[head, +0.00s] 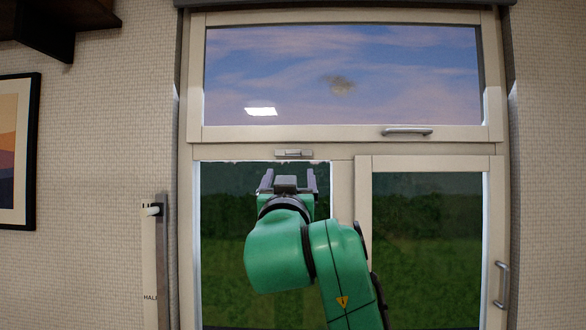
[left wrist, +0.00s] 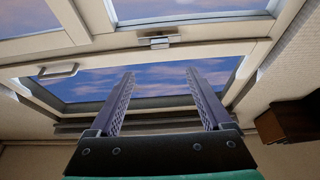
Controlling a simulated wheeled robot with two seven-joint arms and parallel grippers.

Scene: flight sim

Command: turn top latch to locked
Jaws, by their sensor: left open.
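A small silver latch (head: 294,153) sits on the frame bar between the upper pane and the lower left pane. It lies level; I cannot tell its lock position. It also shows in the left wrist view (left wrist: 158,40), near the top centre. My left gripper (head: 288,176) is open and empty, in front of the lower left pane just below the latch in the head view. Its two fingers show in the left wrist view (left wrist: 160,76), apart and touching nothing. My right gripper is not in view.
A bar handle (head: 407,132) is on the bottom rail of the upper window; an upright handle (head: 501,284) is on the right frame. A labelled slider with a white knob (head: 152,211) is on the left wall. A picture (head: 18,150) and dark shelf (head: 62,22) are left.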

